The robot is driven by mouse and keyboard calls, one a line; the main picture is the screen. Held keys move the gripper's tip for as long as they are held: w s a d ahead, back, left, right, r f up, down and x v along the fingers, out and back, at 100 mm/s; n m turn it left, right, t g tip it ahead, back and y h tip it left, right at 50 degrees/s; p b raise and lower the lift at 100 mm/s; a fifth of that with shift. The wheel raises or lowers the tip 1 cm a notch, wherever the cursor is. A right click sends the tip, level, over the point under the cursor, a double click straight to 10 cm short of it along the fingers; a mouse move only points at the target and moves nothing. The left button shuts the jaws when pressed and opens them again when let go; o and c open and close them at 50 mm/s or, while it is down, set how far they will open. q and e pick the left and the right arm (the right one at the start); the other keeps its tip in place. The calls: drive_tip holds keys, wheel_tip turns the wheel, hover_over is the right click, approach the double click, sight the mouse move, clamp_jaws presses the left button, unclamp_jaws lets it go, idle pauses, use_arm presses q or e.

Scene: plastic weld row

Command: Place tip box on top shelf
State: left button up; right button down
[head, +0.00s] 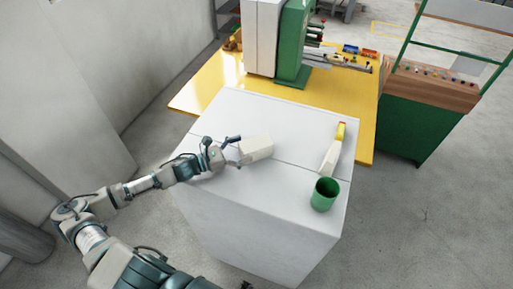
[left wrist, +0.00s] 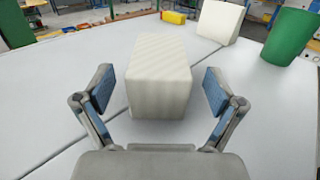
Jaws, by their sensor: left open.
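A plain white box (head: 257,148), which I take as the tip box, stands on the white cabinet top (head: 255,190). My left gripper (head: 236,152) is open at the box's left side. In the left wrist view the box (left wrist: 160,75) sits between the two spread fingers of the gripper (left wrist: 160,92), with a gap on each side. It looks upright and rests on the surface. The top shelf is not clearly identifiable in these views. My right gripper is not recognisable in view.
A green cup (head: 325,194) and a white wedge-shaped item (head: 330,160) stand to the right, with a small yellow item (head: 341,131) beyond the wedge. A yellow table (head: 210,85) with a green-and-white machine (head: 293,42) lies behind. A green-framed bench (head: 420,110) stands at right.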

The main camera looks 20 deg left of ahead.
sight(252, 143)
use_arm(q)
drive_tip(key=p+x, duration=0.1)
drive_tip(key=x, duration=0.1)
drive_tip(key=shift+w+r, duration=0.15)
drive_tip(key=shift+w, duration=0.3)
drive_tip(key=shift+w+d, duration=0.3)
drive_tip(key=shift+d, duration=0.15)
drive_tip(key=c, duration=1.3)
drive_tip(key=shift+c, duration=0.8)
use_arm(e)
drive_tip(key=shift+a+r, duration=0.35)
drive_tip(key=shift+r, duration=0.4)
